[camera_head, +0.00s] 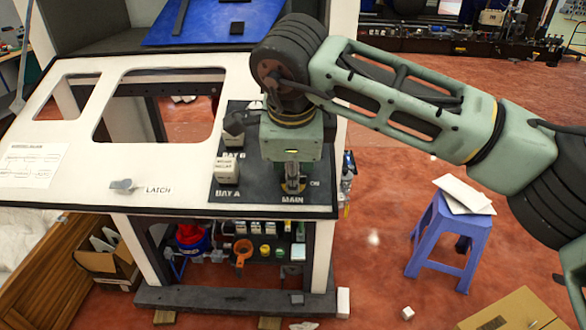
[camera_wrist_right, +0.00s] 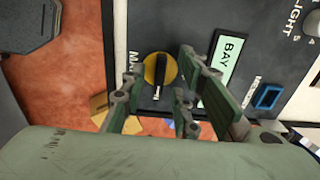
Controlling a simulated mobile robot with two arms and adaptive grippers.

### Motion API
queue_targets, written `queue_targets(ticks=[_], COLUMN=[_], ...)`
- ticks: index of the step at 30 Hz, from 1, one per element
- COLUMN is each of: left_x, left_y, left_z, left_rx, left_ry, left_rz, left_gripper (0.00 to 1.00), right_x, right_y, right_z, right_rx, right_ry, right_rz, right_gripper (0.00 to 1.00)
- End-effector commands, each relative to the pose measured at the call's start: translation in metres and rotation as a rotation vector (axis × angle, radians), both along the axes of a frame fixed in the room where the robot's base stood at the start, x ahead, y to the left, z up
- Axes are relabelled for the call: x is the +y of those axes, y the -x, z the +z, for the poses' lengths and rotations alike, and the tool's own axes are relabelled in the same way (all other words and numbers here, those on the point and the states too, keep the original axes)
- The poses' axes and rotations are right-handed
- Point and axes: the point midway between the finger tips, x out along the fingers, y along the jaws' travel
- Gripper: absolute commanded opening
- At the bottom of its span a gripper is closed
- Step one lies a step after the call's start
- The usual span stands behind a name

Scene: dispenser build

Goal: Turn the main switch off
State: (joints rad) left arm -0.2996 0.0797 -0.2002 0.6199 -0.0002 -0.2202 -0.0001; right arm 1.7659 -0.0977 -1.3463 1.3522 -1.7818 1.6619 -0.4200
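The main switch is a yellow disc with a black bar handle (camera_wrist_right: 160,70), on the dark panel beside the MAIN lettering. In the wrist view the bar stands upright in the picture. In the head view the switch (camera_head: 293,187) is partly hidden by my right gripper, and an ON mark shows to its right. My right gripper (camera_wrist_right: 160,86) is open above the panel, its fingers apart on either side of the knob in the wrist view. I cannot tell whether they touch it. My left gripper is out of view.
The dark panel (camera_head: 238,197) also carries the BAY A and BAY B switches (camera_head: 227,168), left of my gripper. A LATCH lever (camera_head: 124,184) sits on the white top. A blue stool (camera_head: 447,240) stands on the floor to the right.

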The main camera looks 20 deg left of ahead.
Motion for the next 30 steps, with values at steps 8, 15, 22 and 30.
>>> queue_targets(ticks=[8, 15, 22, 30], left_x=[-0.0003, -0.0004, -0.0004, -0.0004], left_y=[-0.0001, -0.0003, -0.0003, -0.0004], left_z=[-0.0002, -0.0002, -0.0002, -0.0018], left_rx=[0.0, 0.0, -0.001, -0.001], left_ry=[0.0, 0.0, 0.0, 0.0], left_rz=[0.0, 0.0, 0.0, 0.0], left_gripper=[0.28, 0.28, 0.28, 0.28], right_x=[0.0, 0.0, 0.0, 0.0001], right_y=[0.0002, 0.0003, 0.0002, 0.0001], right_z=[-0.0001, 0.0001, 0.0002, 0.0001], right_rx=[0.001, 0.001, 0.0, -0.008], right_ry=[0.0, 0.0, 0.0, 0.024], right_rz=[0.0, 0.0, 0.002, 0.063], right_gripper=[0.15, 0.0, 0.0, 0.0])
